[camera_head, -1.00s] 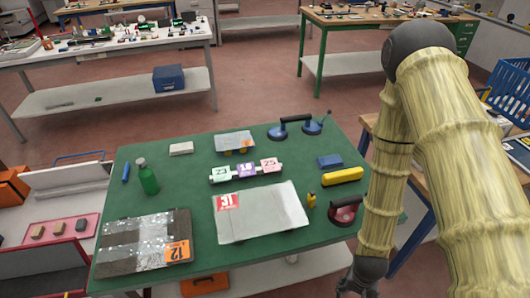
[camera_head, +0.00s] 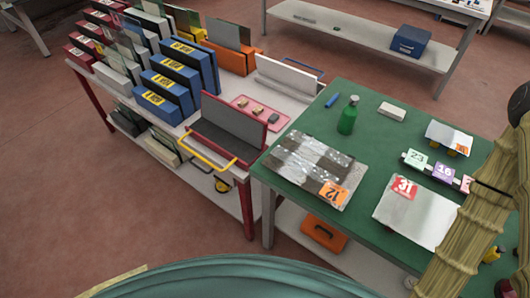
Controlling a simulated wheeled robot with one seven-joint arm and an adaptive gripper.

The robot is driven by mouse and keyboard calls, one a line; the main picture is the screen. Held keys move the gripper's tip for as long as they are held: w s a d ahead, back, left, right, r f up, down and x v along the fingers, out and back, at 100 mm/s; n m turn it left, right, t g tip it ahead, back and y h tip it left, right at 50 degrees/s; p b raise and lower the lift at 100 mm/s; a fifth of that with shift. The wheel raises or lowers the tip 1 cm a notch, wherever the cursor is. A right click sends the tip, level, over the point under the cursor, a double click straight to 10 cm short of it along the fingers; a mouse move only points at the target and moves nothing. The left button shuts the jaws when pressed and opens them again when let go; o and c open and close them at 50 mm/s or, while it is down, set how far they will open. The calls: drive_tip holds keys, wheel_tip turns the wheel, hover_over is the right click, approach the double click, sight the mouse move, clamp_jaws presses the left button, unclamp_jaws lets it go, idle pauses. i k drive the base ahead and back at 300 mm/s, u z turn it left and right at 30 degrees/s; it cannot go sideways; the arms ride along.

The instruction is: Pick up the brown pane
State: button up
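A dark, brownish-grey pane with a paler band and an orange "12" label (camera_head: 300,170) lies flat at the left end of the green table (camera_head: 395,172). It is the brownest pane that I can make out, but its exact colour is hard to tell. A pale pane with a red "31" label (camera_head: 425,222) lies to its right. A smaller pane with an orange label (camera_head: 450,136) is behind that. My arm is at the right edge, over the table's right part. My gripper is out of view.
A cart (camera_head: 245,205) at left holds blue racks (camera_head: 165,84), a grey-faced rack (camera_head: 226,140) and upright panes. A green bottle (camera_head: 348,118), white block (camera_head: 391,111) and numbered blocks (camera_head: 443,173) stand on the table. Open floor (camera_head: 120,220) lies at front left.

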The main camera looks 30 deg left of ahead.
sight(332, 177)
drive_tip(key=u, duration=2.2)
drive_tip(key=k, duration=1.8)
drive_tip(key=z, duration=1)
